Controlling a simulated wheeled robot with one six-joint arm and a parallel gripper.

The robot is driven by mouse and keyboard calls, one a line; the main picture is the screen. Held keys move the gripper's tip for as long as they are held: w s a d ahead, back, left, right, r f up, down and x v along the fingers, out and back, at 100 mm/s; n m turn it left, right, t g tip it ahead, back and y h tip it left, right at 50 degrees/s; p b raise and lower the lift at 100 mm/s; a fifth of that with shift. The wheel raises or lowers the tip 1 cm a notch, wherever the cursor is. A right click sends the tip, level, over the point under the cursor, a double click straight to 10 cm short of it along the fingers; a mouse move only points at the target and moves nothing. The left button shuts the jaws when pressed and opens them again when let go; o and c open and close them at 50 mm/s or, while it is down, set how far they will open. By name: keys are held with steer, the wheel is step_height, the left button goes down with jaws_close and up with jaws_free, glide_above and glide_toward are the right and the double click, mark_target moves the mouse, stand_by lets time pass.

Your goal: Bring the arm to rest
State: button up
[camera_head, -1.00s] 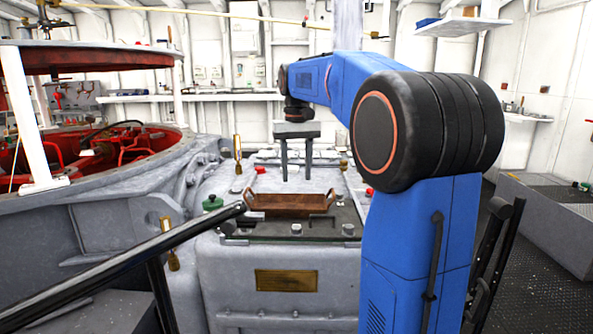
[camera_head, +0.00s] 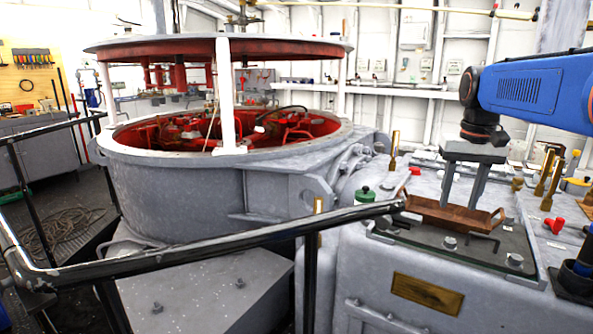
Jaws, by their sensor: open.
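My gripper (camera_head: 460,197) hangs from my blue arm at the right of the head view, pointing down. Its two grey fingers are apart with nothing seen between them. It is over the grey machine top, at a brown wooden tray (camera_head: 450,216) with raised handles. The fingertips end close to the tray's back edge; I cannot tell whether they touch it. The tray lies on a dark plate (camera_head: 425,241) and looks empty.
A black handrail (camera_head: 200,245) crosses in front. A green-lidded jar (camera_head: 365,200), brass fittings (camera_head: 552,180) and red knobs (camera_head: 555,225) stand around the plate. A large round housing with red insides (camera_head: 180,180) is at left. Coiled rope (camera_head: 58,228) lies on the floor at far left.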

steer(key=s+a+f+n+t, duration=0.1)
steer(key=s+a+f+t, duration=0.1)
steer(key=s+a+f, duration=0.3)
steer(key=s+a+f+n+t, duration=0.1)
steer(key=s+a+f, duration=0.4)
steer(key=s+f, duration=0.8)
steer(key=s+n, duration=0.1)
steer(key=s, duration=0.4)
steer(key=shift+s+a+f+t, duration=0.2)
steer(key=shift+a+f+t, duration=0.1)
steer(key=shift+t, duration=0.1)
